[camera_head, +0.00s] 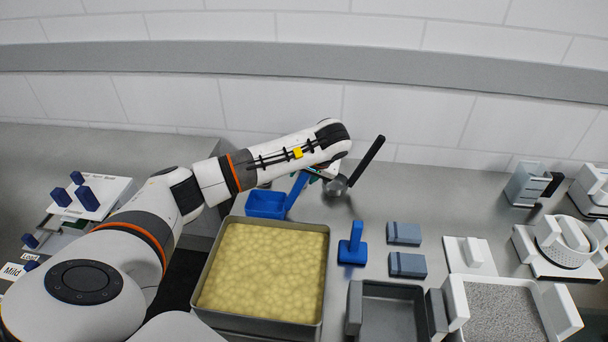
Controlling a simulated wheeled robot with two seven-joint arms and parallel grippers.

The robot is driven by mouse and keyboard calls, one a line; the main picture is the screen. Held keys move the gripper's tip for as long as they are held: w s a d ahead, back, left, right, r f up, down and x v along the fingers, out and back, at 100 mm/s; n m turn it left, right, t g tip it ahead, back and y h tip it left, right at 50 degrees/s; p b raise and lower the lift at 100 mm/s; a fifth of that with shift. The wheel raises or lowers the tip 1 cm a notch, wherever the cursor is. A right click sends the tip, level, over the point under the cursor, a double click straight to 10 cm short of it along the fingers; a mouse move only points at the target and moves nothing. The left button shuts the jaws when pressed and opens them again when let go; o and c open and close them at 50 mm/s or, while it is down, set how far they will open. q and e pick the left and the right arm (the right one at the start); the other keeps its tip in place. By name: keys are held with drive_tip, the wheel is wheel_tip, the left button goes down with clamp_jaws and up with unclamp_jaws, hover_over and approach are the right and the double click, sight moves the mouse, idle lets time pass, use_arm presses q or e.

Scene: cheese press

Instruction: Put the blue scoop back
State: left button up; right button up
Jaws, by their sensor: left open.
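The blue scoop (266,204) sits on the grey counter behind the tray of yellow curd, its handle (298,190) slanting up and right. My left arm reaches over from the left. My left gripper (318,173) points down near the top of the scoop handle. It is open, but its fingers are mostly hidden behind my wrist, so I cannot tell whether the handle lies between them. My right gripper does not show.
A metal dipper (338,186) with a black handle stands just right of the gripper. The curd tray (325,290), a blue tool (352,248), grey-blue blocks (405,234) and a dark grey box (388,290) stand nearby. White moulds are at the right. The counter behind the blocks is clear.

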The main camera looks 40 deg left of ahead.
use_arm(q)
drive_tip(key=v, duration=1.1)
drive_tip(key=shift+d+r+p, duration=0.2)
drive_tip(key=shift+r+p, duration=0.1)
